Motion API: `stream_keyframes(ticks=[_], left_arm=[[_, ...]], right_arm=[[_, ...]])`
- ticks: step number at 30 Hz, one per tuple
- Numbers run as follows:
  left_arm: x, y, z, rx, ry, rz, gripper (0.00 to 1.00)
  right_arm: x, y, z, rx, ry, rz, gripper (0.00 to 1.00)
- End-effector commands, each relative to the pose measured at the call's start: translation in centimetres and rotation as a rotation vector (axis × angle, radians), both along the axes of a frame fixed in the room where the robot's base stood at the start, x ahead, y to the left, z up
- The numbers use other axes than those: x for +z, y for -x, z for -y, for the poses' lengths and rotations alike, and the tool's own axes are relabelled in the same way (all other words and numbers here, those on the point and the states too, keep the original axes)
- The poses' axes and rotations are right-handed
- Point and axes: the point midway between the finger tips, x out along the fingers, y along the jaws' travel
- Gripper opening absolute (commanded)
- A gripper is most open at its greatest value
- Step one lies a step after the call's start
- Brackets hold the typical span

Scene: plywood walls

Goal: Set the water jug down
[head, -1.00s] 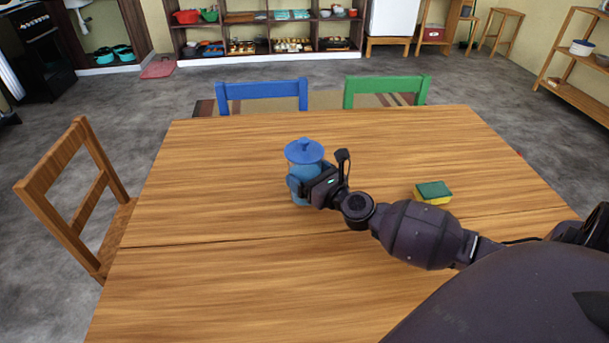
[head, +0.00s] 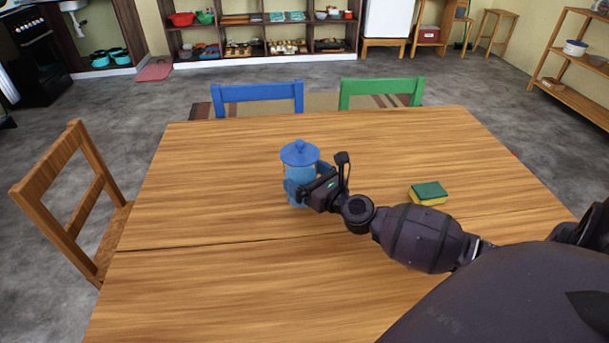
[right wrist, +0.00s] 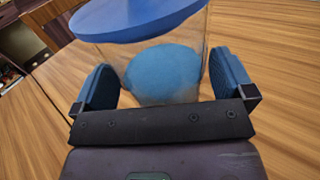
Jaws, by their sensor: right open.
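The water jug (head: 299,170) is a clear blue-tinted vessel with a blue lid. It stands upright on the wooden table (head: 210,215), left of my right gripper (head: 303,190). In the right wrist view, the jug (right wrist: 165,75) is between the two blue finger pads of my right gripper (right wrist: 170,82). The jaws are open, with a gap visible on the right side of the jug; whether the left pad touches it is hard to tell. The jug's lower part is partly hidden by the gripper in the head view. My left gripper is not in view.
A green and yellow sponge (head: 429,193) lies on the table to the right of the jug, behind my right arm. A wooden chair (head: 75,200) is at the left, with blue (head: 257,98) and green (head: 382,93) chairs behind. The table's left half is clear.

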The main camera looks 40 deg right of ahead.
Motion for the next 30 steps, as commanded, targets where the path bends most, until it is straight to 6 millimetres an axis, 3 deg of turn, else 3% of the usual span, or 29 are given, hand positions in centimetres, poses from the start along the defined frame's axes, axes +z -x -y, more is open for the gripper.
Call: stream_keyframes(ticks=[18,30], left_arm=[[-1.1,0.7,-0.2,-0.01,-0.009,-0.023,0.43],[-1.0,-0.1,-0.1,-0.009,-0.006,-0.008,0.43]], right_arm=[[-0.5,9.3,0.7,-0.002,-0.002,-0.006,1.0],[-0.2,10.9,0.9,-0.001,0.0,-0.002,1.0]])
